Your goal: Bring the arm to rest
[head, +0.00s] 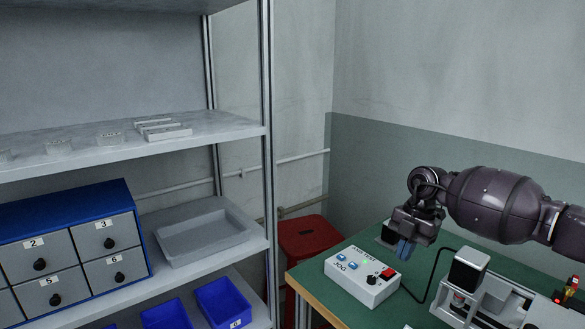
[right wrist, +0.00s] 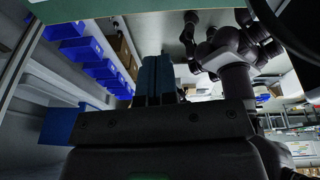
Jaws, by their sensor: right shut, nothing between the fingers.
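My right arm comes in from the right in the head view. The blue fingers are together and hold nothing. In the right wrist view the blue fingertips (right wrist: 155,75) stand side by side with nothing between them. My left gripper does not show in the head view.
A gantry machine (head: 468,272) stands on the table at the right, joined to the box by a black cable. A shelf rack at left holds a drawer cabinet (head: 70,250), a grey tray (head: 205,238) and blue bins (head: 222,302). A red stool (head: 308,238) stands behind the table.

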